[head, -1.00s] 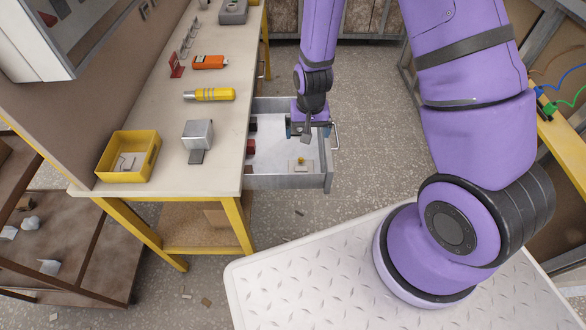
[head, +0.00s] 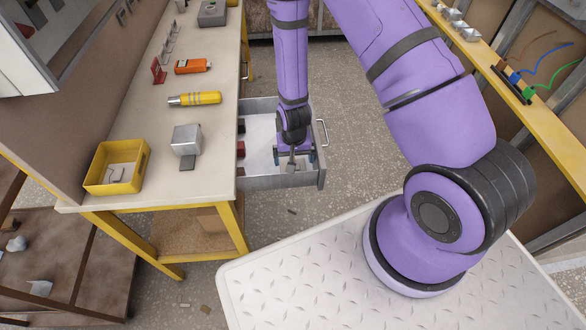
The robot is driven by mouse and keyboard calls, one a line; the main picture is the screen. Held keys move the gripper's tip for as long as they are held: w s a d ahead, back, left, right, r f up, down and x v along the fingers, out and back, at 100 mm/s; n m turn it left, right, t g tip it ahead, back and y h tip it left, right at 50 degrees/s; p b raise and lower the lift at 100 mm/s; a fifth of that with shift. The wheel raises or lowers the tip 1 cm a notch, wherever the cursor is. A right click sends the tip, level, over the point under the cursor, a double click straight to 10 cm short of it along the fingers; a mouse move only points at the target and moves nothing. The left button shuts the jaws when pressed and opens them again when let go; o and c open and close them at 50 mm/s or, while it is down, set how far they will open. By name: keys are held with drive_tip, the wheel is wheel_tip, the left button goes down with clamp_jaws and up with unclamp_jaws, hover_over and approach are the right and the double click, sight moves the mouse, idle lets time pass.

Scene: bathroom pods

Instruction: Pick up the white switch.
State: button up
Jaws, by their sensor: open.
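My gripper (head: 294,164) points down into the open drawer (head: 282,181), low over its front right part. Its jaws are apart, and I see nothing held between them. A small pale piece with a yellowish top lay in this part of the drawer in the earlier view and may be the white switch. It is now hidden behind my gripper, so I cannot tell whether the fingers are around it or above it.
Dark red pieces (head: 241,149) lie at the drawer's left side. The workbench (head: 192,125) holds a yellow bin (head: 98,189), a metal block (head: 187,139), a yellow-handled tool (head: 197,99) and an orange device (head: 193,66). The drawer walls stand close around my gripper.

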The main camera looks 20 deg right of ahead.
sight(300, 162)
drive_tip(key=shift+w+f, duration=0.15)
drive_tip(key=shift+f, duration=1.1)
drive_tip(key=shift+w+f, duration=0.15)
drive_tip(key=shift+f, duration=1.1)
drive_tip(key=c, duration=0.6)
